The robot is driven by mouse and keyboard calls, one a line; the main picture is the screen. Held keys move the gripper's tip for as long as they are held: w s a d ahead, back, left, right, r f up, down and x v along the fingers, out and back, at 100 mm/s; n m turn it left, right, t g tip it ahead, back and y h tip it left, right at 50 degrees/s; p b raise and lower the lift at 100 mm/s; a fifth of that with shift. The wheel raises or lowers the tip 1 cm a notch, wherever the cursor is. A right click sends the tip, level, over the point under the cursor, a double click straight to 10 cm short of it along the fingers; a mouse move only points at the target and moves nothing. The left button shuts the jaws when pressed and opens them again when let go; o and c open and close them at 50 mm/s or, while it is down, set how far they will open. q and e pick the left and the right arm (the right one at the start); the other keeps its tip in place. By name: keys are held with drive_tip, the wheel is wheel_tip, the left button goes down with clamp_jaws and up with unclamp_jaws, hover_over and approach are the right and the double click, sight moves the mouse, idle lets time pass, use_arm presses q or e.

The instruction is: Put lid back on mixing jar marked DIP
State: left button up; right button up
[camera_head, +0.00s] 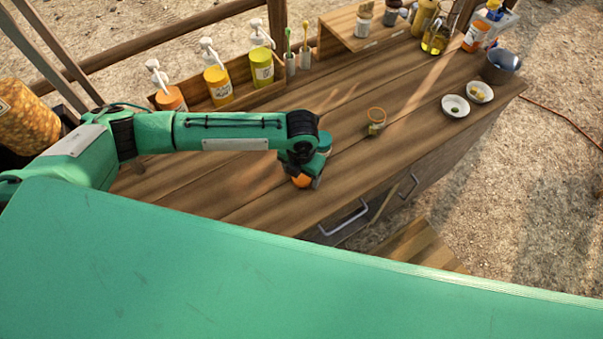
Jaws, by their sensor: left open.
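A small clear jar with an orange-brown rim (376,121) stands on the wooden worktop, right of my left gripper. Its top looks open, and no DIP marking can be read at this size. My left gripper (312,178) points down at the worktop near its front edge, apart from that jar. It is open, but its fingers are mostly hidden by the wrist. An orange rounded thing (301,181) shows at the gripper's lower end. I cannot tell whether it is a lid or whether the fingers touch it. My right gripper is not in view.
Pump bottles (215,85) stand in a wooden tray at the back left, with two brushes (289,55) beside it. Two white dishes (455,106) and a dark bowl (499,66) are at the right. The middle worktop (240,185) is largely clear. Drawer handles (343,218) jut from the front.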

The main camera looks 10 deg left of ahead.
sight(302, 177)
use_arm(q)
drive_tip(key=shift+f, duration=0.15)
drive_tip(key=c, duration=1)
drive_tip(key=shift+c, duration=0.2)
drive_tip(key=shift+r, duration=0.7)
wheel_tip(302, 177, up, 19)
drive_tip(key=b, duration=0.3)
drive_tip(key=shift+f+b, duration=0.15)
drive_tip(key=shift+b, duration=0.25)
